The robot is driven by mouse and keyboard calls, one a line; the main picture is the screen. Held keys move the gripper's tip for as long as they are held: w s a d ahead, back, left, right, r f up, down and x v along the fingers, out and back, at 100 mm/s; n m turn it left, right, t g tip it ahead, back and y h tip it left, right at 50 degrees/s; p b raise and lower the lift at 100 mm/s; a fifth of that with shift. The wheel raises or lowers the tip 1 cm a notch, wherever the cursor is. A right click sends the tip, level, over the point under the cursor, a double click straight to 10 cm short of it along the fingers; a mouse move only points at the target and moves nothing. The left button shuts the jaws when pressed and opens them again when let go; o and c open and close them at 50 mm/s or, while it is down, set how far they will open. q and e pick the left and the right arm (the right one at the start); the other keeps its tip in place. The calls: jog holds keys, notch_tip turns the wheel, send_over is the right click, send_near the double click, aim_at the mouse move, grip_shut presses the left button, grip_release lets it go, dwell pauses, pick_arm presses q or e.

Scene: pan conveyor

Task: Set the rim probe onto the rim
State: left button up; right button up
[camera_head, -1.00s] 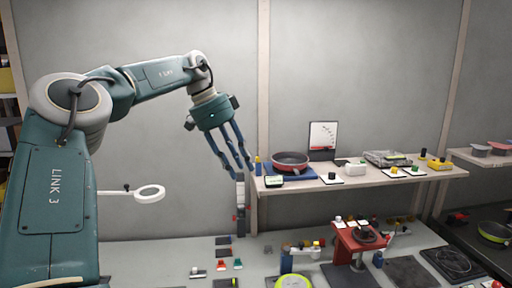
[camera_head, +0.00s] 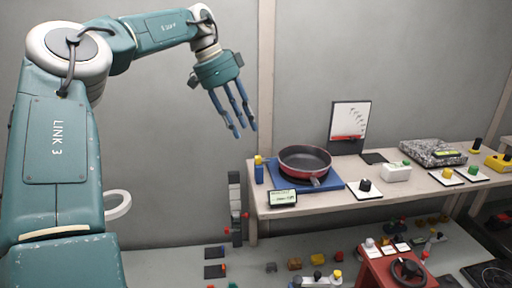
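A red pan (camera_head: 305,161) with a dark inside sits on a blue pad (camera_head: 277,178) on the shelf, its handle toward the front. A small blue upright piece with a yellow top (camera_head: 259,170) stands at the pad's left; I cannot tell whether it is the rim probe. My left gripper (camera_head: 238,124) hangs fingers down, left of the pan and above it in the picture. Its blue fingers are apart with nothing between them. My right gripper is not in view.
A small display (camera_head: 283,198) stands before the pad, and an upright gauge board (camera_head: 349,122) behind the pan. A black knob on a white plate (camera_head: 364,187) and a white box (camera_head: 396,172) lie to the right. A red stand (camera_head: 387,272) is below.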

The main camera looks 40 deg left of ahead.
aim_at(258, 157)
pick_arm(q)
jog(key=p+x, duration=0.3)
jog(key=x, duration=0.5)
jog(key=shift+d+f, duration=0.15)
jog(key=shift+d, duration=0.1)
jog(key=shift+w+f, duration=0.1)
jog(key=shift+f, duration=0.3)
jog(key=shift+d+f, duration=0.15)
jog(key=shift+f, duration=0.05)
